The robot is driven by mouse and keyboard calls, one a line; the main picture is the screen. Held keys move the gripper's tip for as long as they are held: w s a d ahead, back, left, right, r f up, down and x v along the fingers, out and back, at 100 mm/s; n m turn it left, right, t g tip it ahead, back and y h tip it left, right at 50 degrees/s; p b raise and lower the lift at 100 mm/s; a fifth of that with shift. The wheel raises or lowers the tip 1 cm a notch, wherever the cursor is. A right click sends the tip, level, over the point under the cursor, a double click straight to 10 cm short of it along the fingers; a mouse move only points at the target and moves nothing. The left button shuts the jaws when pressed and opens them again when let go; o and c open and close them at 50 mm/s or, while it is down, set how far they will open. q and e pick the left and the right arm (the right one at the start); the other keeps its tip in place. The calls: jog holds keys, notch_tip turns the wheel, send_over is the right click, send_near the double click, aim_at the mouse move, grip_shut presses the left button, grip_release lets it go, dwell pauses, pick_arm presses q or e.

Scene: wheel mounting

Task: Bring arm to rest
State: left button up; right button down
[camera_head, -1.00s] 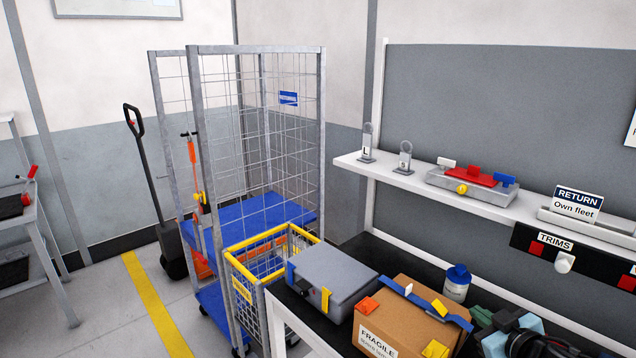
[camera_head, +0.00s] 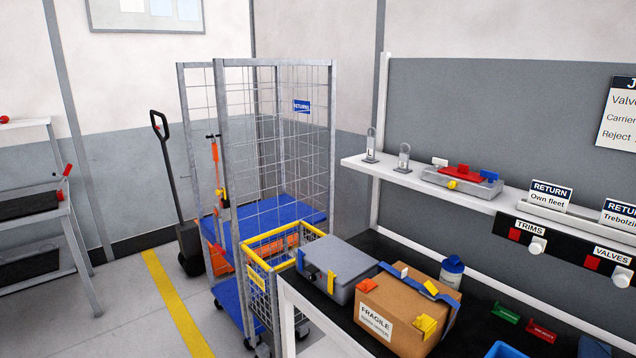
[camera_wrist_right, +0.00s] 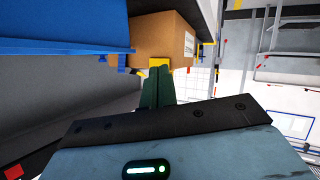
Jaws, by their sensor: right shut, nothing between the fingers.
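My right gripper (camera_wrist_right: 160,86) shows in the right wrist view, its fingers together and empty. A cardboard box (camera_wrist_right: 163,38) with a yellow tab lies beyond the fingertips, and a blue surface fills the upper left. In the head view the same kind of box (camera_head: 408,312), marked FRAGILE, stands on the dark bench (camera_head: 372,248). Only a small teal piece, seemingly part of my right arm, shows at the bottom right edge there. My left arm and gripper are in neither view.
A grey case (camera_head: 338,268) stands beside the box, with a blue-capped tub (camera_head: 452,270) behind it. Green and red parts (camera_head: 541,332) lie to the right. A shelf (camera_head: 390,173) runs above the bench. A wire cage trolley (camera_head: 275,150) and yellow basket stand left; some floor there is clear.

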jog(key=s+a+f+m+g+y, duration=0.1)
jog(key=s+a+f, duration=0.3)
jog(key=s+f, duration=0.25)
jog(key=s+a+f+g, duration=0.1)
jog(key=s+a+f, duration=0.3)
jog(key=s+f, duration=0.3)
jog(key=s+f+m+g+h, duration=0.1)
jog(key=s+f, duration=0.2)
jog(key=s, duration=0.6)
jog(key=s+a+f+m+g+h, duration=0.1)
jog(key=s+f, duration=0.2)
jog(key=s, duration=0.7)
jog(key=shift+f, duration=0.15)
